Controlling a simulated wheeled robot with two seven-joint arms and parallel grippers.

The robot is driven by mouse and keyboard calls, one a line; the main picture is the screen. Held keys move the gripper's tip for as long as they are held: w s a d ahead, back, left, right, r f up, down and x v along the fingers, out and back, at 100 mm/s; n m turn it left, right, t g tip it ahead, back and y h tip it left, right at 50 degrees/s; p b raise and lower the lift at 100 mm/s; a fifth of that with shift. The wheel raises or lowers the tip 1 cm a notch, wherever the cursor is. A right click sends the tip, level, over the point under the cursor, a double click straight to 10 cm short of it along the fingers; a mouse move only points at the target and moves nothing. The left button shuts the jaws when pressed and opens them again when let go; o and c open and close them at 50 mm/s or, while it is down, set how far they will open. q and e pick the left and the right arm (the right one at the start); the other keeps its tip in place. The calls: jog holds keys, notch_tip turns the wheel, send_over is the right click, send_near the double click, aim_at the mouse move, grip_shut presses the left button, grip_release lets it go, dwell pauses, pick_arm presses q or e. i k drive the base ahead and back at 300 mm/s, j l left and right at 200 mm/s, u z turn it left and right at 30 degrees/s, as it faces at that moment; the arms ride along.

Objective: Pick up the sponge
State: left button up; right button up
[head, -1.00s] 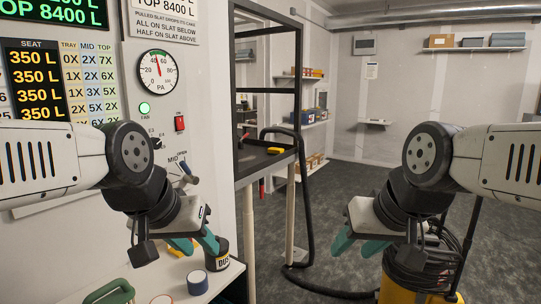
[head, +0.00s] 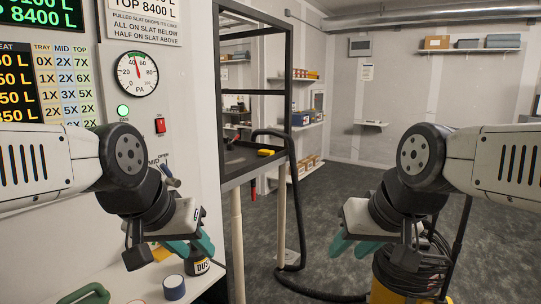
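No sponge can be told for certain. A small yellow piece (head: 160,253) shows on the white bench top, partly hidden behind my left gripper, too covered to identify. Another small yellow and dark item (head: 266,152) lies on the black tray of the frame, too small to name. My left gripper (head: 190,247) has teal fingers held apart, empty, above the bench beside a dark labelled tin (head: 197,264). My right gripper (head: 354,247) also has its teal fingers apart, empty, over the floor to the right.
A blue roll (head: 174,288) and a green handled object (head: 84,294) are on the white bench (head: 140,286). The black frame (head: 218,105) stands beyond it. A black hose (head: 290,200) runs to the floor. A yellow vacuum (head: 392,286) stands below my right arm.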

aim_at(263, 153)
jog(key=i+l, duration=0.2)
jog(key=i+l+u, duration=0.15)
jog(key=l, duration=0.25)
jog(key=i+l, duration=0.15)
jog(key=l, duration=0.15)
jog(key=i+l+u, duration=0.1)
jog(key=l, duration=0.25)
jog(key=i+l+u, duration=0.1)
jog(key=i+l, duration=0.15)
jog(key=i+l+u, duration=0.15)
jog(key=i, duration=0.4)
jog(key=i+l+u, duration=0.1)
jog(key=i, duration=0.45)
jog(key=i+l+u, duration=0.15)
jog(key=i, duration=0.4)
jog(key=i+j, duration=0.1)
jog(key=i, duration=0.8)
